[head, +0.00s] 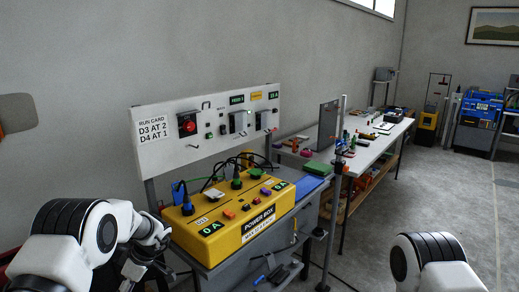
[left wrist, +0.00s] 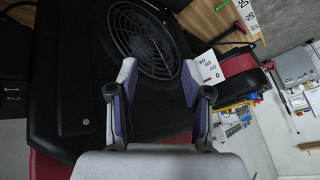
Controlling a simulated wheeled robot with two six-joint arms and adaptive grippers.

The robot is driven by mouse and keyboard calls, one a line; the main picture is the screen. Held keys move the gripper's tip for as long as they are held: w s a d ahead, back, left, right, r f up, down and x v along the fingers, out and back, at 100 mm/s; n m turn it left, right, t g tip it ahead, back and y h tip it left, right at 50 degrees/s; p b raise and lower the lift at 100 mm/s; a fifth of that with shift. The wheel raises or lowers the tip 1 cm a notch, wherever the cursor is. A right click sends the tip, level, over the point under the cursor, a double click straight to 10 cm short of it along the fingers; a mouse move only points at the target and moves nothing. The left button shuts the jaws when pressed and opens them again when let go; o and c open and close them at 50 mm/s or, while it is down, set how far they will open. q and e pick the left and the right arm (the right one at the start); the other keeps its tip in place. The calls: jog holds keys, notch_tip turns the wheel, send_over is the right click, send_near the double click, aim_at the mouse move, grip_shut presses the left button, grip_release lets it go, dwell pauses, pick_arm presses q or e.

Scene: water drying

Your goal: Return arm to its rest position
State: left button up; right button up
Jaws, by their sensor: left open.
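My left arm (head: 75,235) comes in at the lower left of the head view, bent beside the yellow power box; its gripper cannot be made out clearly there. In the left wrist view my left gripper (left wrist: 157,75) is open, with two grey and purple fingers spread wide and nothing between them. Behind the fingers is a black housing with a round fan grille (left wrist: 147,42). My right arm (head: 435,262) shows at the lower right of the head view, and its gripper is out of view.
The yellow power box (head: 228,238) stands on a grey bench, with plugs and cables on top. A white panel (head: 160,152) with a run card rises behind it. A long white table (head: 383,140) with small items stands further back. Grey floor (head: 385,215) is clear at the right.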

pick_arm(q)
jog(key=s+a+f+m+t+y, duration=0.2)
jog(key=s+a+f+m, duration=0.1)
jog(key=s+f+m, duration=0.5)
jog(key=s+a+f+m+t+y, duration=0.25)
jog(key=s+f+m, duration=0.25)
jog(key=s, duration=0.4)
jog(key=s+d+f+m+g+h, duration=0.1)
jog(key=s+d+f+m+h, duration=0.1)
jog(key=s+d+h, duration=0.3)
jog(key=s+d+f+m+h, duration=0.1)
jog(key=s+d+h, duration=0.4)
jog(key=s+d, duration=0.6)
jog(key=s+m, duration=0.1)
jog(key=s, duration=0.3)
jog(key=shift+d+f+g+h, duration=0.35)
jog(key=shift+d, duration=0.05)
